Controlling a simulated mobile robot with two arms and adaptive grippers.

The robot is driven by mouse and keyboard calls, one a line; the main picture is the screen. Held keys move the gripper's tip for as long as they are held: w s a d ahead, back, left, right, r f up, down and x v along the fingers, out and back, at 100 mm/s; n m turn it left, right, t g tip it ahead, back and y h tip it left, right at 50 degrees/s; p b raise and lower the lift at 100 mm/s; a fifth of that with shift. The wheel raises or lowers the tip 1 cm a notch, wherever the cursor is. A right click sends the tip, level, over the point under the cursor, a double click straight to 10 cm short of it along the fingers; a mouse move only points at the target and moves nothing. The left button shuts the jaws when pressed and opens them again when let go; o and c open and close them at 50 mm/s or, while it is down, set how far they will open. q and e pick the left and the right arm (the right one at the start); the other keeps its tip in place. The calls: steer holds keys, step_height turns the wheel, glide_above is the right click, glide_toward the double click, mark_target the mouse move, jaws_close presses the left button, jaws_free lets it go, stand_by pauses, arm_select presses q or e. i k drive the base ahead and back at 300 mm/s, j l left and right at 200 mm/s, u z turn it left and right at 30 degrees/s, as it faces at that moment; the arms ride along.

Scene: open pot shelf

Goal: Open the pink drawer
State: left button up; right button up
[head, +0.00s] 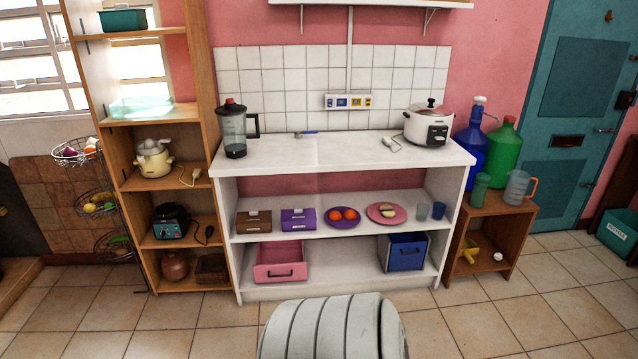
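The pink drawer (280,270) is on the lower left shelf of the white counter unit (340,290). It is a pink box-like unit with a dark handle on its front, facing me. Whether its upper part shows a top or an inside is too small to tell surely. Neither my left nor my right gripper is in the head view.
A blue drawer box (406,258) stands at the right of the same shelf. Above are a brown box (253,222), a purple box (298,220) and plates. A wooden shelf (137,185) stands left, a small wooden stand (516,228) right.

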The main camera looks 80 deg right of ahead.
mark_target(276, 261)
steer(key=z, duration=2.35)
